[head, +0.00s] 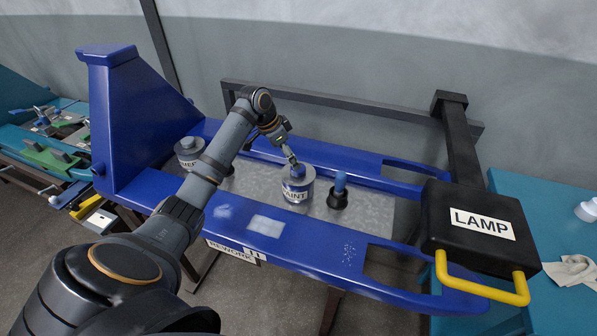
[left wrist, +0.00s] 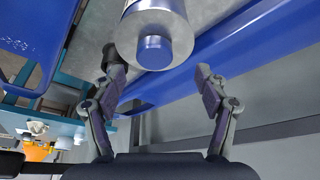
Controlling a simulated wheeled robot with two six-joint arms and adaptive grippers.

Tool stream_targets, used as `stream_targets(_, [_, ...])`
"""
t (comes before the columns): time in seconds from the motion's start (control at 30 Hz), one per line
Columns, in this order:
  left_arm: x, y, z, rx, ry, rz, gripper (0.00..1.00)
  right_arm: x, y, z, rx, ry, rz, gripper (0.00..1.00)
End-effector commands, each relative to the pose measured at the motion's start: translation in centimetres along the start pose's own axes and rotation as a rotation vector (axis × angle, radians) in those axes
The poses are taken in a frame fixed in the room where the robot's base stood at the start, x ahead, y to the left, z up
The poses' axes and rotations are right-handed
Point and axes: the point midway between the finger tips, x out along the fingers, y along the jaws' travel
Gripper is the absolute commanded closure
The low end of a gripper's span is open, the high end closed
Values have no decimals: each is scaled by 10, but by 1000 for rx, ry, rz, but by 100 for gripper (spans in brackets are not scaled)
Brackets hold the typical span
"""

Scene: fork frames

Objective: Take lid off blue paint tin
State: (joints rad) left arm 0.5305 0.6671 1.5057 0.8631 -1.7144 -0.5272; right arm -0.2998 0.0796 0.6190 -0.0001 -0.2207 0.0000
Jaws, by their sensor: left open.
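The paint tin (head: 297,196) is a grey metal tin with a white PAINT label, upright on the grey plate inside the blue frame. A blue knob (head: 298,172) stands on its grey lid, which sits on the tin. In the left wrist view the tin (left wrist: 158,22) is at the top, with the blue knob (left wrist: 154,52) facing the camera. My left gripper (head: 291,157) is just above the tin. In the left wrist view its open fingers (left wrist: 158,72) are on either side of the knob, apart from it and empty. My right gripper is in neither view.
A black holder with a blue handle (head: 340,188) stands close right of the tin. A second tin (head: 188,153) is at the left, partly behind my arm. A black LAMP box (head: 480,222) with a yellow handle is at the right. The blue frame (head: 320,240) surrounds the plate.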

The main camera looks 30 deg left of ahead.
Motion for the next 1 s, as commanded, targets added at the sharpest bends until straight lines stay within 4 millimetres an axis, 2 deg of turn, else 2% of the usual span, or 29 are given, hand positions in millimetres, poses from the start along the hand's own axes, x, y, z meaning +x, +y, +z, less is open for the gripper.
stream_targets(0.1, [17, 6, -2, -1, -2, 7, 26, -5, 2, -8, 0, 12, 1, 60])
stream_targets(0.3, [46, 7, -3, -1, -2, 2, 26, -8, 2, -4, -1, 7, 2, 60])
stream_targets(0.57, [50, 7, -2, 0, -1, 1, 26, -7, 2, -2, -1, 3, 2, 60])
stream_targets(1.0, [50, 7, -2, 0, -1, 1, 85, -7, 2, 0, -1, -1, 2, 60])
